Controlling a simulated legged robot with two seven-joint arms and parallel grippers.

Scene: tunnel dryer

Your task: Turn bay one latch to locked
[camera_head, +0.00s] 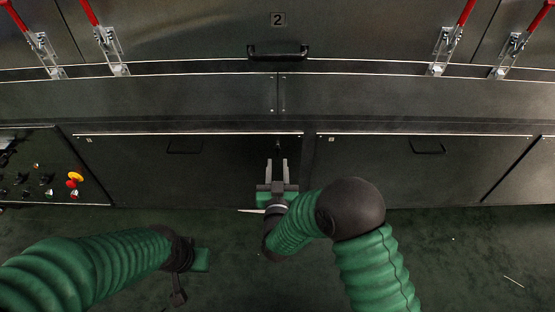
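My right gripper (277,162) is at the upper right part of the lower left panel (130,170), near the seam between the two lower panels. Its two pale fingers point up, apart, with a dark gap between them. My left gripper (179,292) hangs low at the left over the green floor. It is seen from an angle where its fingers do not show clearly.
The lower right panel (450,175) has a black handle (428,147); the lower left one has another (185,147). A control box (35,170) with a red-yellow button (75,179) is at left. Red-handled clamps (112,50) flank the upper door marked 2 (200,30).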

